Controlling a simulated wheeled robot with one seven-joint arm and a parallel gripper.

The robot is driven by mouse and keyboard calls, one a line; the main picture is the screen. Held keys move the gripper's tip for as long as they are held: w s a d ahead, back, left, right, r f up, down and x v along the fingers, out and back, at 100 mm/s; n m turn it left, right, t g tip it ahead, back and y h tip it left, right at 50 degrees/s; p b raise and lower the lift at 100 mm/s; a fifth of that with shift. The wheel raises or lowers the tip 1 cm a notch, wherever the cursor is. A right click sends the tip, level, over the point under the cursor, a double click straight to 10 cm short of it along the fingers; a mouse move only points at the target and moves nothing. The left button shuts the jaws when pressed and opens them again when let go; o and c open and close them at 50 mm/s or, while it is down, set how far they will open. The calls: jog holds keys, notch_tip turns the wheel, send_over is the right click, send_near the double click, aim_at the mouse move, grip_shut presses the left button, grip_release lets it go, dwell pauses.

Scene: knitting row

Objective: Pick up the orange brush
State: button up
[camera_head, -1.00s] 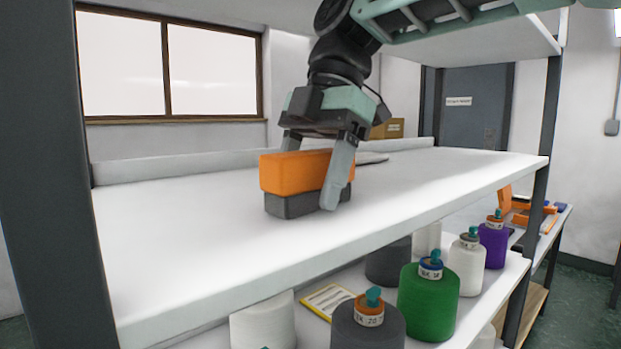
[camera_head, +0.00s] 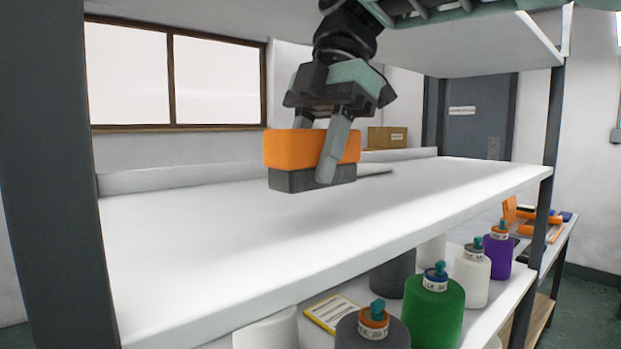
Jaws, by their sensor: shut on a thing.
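The orange brush (camera_head: 297,149) has an orange block on top and a dark grey lower part. My gripper (camera_head: 315,158) comes from above and is shut on it across its narrow sides. The near finger lies over the brush's right front. The far finger is mostly hidden behind the brush. The brush is level and seems to be a little above the white shelf (camera_head: 200,255), though the gap under it is hard to see.
A thin grey item (camera_head: 376,172) lies behind the brush, and a cardboard box (camera_head: 387,138) stands farther back. A dark post (camera_head: 45,180) is at left. An upper shelf (camera_head: 500,48) hangs at right. Several yarn cones, including a green one (camera_head: 433,308), stand below.

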jog(key=s+d+b, duration=0.4)
jog(key=s+d, duration=0.6)
jog(key=s, duration=0.5)
jog(key=shift+f, duration=0.1)
